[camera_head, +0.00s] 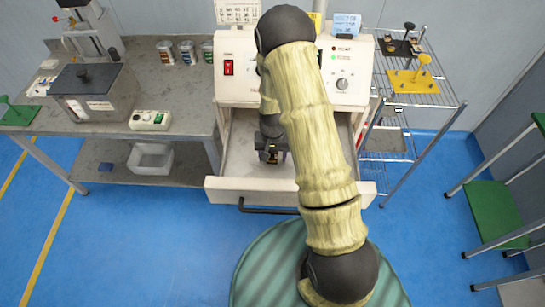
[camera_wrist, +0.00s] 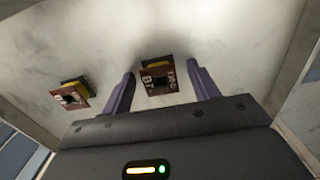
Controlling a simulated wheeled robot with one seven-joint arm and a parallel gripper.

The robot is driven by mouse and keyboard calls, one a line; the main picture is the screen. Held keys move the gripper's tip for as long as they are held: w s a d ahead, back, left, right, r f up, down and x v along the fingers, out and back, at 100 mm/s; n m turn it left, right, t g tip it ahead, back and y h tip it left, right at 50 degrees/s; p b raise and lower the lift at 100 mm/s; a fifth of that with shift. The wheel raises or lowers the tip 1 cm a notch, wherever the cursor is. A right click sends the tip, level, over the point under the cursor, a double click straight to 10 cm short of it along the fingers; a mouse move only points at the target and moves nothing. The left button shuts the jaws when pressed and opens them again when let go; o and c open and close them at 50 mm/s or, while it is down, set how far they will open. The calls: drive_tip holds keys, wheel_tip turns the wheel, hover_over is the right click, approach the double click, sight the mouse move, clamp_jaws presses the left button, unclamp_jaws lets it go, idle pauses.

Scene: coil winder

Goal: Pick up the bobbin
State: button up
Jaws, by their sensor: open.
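In the wrist view, a brown bobbin (camera_wrist: 157,75) with a yellow part and pale markings lies on the white floor of an open drawer (camera_head: 240,182). My gripper (camera_wrist: 162,70) is open, with one purple finger on each side of this bobbin and a visible gap to each finger. A second, similar bobbin (camera_wrist: 70,95) lies to the left, outside the fingers. In the head view, my gripper (camera_head: 271,156) is low inside the drawer. My arm hides much of the drawer there, and the bobbins are hardly visible.
The drawer belongs to a white machine (camera_head: 235,75) with knobs and a red switch. The drawer walls surround my gripper. A workbench (camera_head: 180,100) stands left and a wire rack (camera_head: 405,140) right. A green stool (camera_head: 492,215) stands at far right.

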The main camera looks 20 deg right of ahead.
sight(272, 157)
drive_tip(key=shift+c, duration=0.2)
drive_tip(key=c, duration=1)
drive_tip(key=shift+r, duration=0.1)
wheel_tip(272, 157, up, 10)
drive_tip(key=shift+f+b, duration=0.1)
drive_tip(key=shift+b, duration=0.9)
drive_tip(key=shift+p, duration=0.6)
drive_tip(key=n+p, duration=0.1)
drive_tip(key=p, duration=0.4)
drive_tip(key=f+n+p, duration=0.1)
drive_tip(key=n+p, duration=0.1)
drive_tip(key=p, duration=0.4)
drive_tip(key=shift+n, duration=0.3)
